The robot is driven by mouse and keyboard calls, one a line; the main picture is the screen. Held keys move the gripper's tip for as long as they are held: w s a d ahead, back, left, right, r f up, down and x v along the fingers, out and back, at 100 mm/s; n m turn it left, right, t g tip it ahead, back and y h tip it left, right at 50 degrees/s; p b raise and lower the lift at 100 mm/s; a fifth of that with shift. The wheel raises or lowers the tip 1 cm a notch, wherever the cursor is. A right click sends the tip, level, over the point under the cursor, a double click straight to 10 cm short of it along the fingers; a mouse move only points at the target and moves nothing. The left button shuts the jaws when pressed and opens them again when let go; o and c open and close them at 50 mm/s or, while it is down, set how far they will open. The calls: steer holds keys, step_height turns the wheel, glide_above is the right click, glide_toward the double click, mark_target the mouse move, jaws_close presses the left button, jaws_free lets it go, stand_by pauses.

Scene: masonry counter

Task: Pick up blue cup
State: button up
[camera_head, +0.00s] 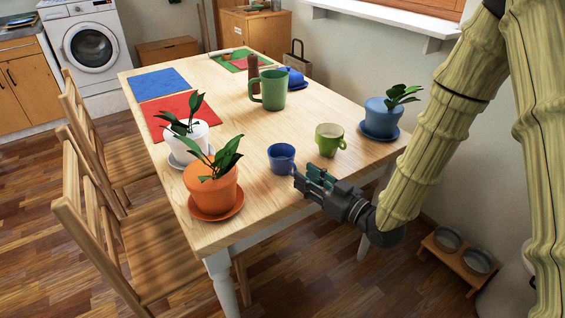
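The blue cup (281,159) stands upright on the wooden table (231,122) near its front edge, with its handle on the right side. My gripper (305,178) is just to the right and in front of the cup, low over the table edge, with its fingers pointing left toward the cup. The fingertips are close to the cup, and whether they touch it cannot be told. The fingers are small and dark here, so their opening is unclear.
A green cup (329,140) stands close behind my gripper. Potted plants in an orange pot (210,188), a white pot (188,138) and a blue pot (381,118) stand around. A large green mug (271,90) is farther back. Chairs line the left side.

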mark_target(295, 167)
steer(key=x, duration=0.5)
steer(key=shift+r, duration=0.2)
steer(key=shift+d, duration=0.1)
jaws_close()
